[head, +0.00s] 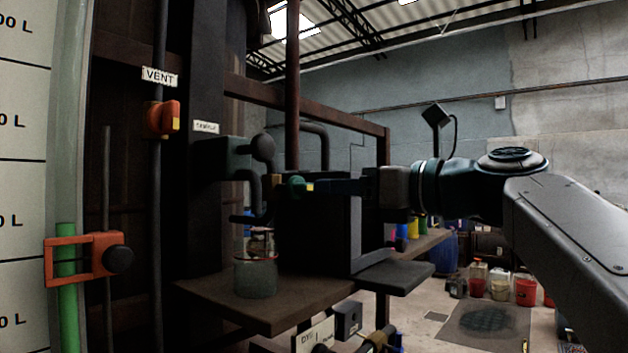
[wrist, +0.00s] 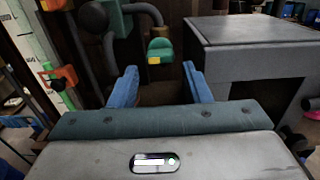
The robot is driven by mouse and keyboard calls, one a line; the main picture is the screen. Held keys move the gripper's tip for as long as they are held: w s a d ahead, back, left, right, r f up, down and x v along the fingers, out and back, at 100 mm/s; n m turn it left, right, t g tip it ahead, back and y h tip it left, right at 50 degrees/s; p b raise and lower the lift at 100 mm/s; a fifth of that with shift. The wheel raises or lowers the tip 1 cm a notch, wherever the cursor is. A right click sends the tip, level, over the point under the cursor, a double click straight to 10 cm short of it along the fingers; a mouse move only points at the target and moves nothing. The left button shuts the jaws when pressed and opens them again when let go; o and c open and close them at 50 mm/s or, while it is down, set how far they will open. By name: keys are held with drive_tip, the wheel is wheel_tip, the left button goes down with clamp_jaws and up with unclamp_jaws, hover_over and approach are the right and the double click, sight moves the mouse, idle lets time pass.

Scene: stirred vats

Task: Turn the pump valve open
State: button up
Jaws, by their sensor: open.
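A green valve knob (head: 296,186) with a yellow mark sits on a brass-coloured stem by the dark pipework in the head view. No label reading "pump" is legible, so I cannot tell whether this is the pump valve. My gripper (head: 322,187) points left at the knob, just to its right. In the wrist view the green knob (wrist: 160,46) shows straight ahead, just beyond the gap between my blue fingers (wrist: 159,68). The fingers are apart, with nothing between them. Whether a fingertip touches the knob is not clear.
An orange valve (head: 163,119) under a "VENT" label is at left, above an orange clamp (head: 80,258) on the level gauge. A glass beaker (head: 255,274) stands on a brown shelf (head: 215,300). A dark box (wrist: 255,70) stands close to the right of my fingers.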

sight(303, 188)
drive_tip(key=p+x, duration=0.1)
drive_tip(key=x, duration=0.4)
drive_tip(key=c, duration=0.7)
